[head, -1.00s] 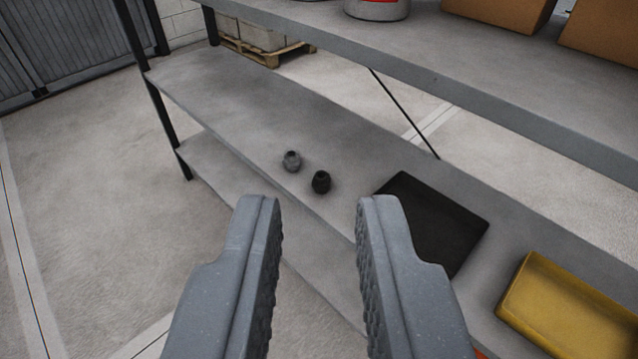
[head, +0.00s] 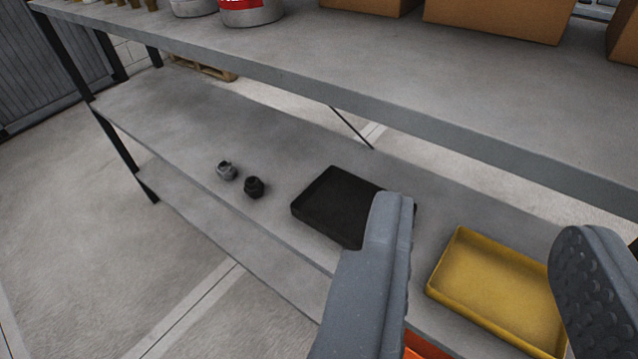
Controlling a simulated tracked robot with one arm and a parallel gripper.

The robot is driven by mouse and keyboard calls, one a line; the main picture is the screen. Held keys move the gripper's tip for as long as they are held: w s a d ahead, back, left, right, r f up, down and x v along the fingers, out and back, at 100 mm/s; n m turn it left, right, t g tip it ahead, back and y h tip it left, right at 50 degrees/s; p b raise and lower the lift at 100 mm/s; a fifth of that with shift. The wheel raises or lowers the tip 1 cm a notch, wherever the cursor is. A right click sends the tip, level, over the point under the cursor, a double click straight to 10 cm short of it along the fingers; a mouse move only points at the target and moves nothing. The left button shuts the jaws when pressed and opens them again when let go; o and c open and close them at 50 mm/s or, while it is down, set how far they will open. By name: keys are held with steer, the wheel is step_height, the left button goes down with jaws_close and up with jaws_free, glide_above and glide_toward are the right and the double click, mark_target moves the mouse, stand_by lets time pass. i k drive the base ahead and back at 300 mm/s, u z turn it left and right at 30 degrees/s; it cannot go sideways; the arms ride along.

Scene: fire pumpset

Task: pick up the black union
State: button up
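The black union (head: 254,187) is a small dark fitting standing on the middle shelf (head: 200,120), left of the centre of the view. The union is fully in sight.
A black tray (head: 325,200) lies right of the union, partly hidden by my left finger. A yellow tray (head: 490,295) lies further right. The upper shelf (head: 400,115), bearing cardboard boxes (head: 497,30) and cans, overhangs from behind. An orange thing (head: 425,347) shows low down.

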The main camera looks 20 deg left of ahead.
mark_target(254, 186)
steer(key=z, duration=1.9)
steer(key=k, duration=1.85)
steer(key=u, duration=1.8)
steer(key=i, duration=1.7)
